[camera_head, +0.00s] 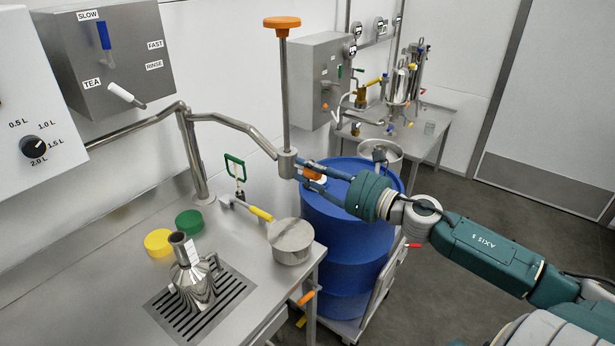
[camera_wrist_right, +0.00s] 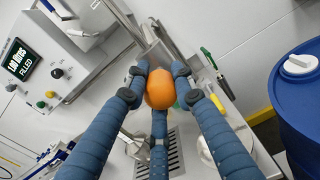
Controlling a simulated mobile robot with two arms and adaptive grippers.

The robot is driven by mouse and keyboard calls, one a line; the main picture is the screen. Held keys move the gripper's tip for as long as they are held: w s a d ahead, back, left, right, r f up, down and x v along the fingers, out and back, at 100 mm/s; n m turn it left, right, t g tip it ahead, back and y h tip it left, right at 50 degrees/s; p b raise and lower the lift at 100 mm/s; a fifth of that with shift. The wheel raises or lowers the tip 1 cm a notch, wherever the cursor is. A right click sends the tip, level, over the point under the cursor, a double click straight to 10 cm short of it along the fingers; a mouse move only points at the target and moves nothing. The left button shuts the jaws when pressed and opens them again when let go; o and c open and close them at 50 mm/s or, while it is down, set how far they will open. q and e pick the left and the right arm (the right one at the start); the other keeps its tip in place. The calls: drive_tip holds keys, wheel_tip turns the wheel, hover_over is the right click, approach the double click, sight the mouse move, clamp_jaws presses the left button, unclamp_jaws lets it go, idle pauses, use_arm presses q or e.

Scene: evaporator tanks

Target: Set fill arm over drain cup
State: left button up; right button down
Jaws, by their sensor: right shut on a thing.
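The fill arm (camera_head: 232,122) is a bent steel pipe on a post. It reaches right to a steel end block (camera_head: 287,164) carrying a tall upright rod with an orange top (camera_head: 282,22). My right gripper (camera_head: 312,173) is shut on an orange knob at that end, partly hidden by its fingers. The wrist view shows the orange knob (camera_wrist_right: 160,88) between the blue fingers. A slotted drain grate (camera_head: 222,312) lies front left. I cannot tell which thing is the drain cup. My left gripper is not in view.
A steel jug (camera_head: 193,280) stands on the grate. A blue drum (camera_head: 345,255) stands right of the counter, under my right arm. Wall boxes with levers are at the upper left.

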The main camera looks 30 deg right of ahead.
drive_tip(key=shift+f, duration=0.2)
drive_tip(key=c, duration=1.4)
unclamp_jaws()
drive_tip(key=shift+r, duration=0.1)
drive_tip(key=shift+s+d, duration=0.15)
drive_tip(key=shift+s, duration=0.4)
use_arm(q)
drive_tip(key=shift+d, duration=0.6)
use_arm(e)
drive_tip(key=v, duration=1)
drive_tip(key=shift+s+d, duration=0.2)
drive_tip(key=shift+s, duration=0.15)
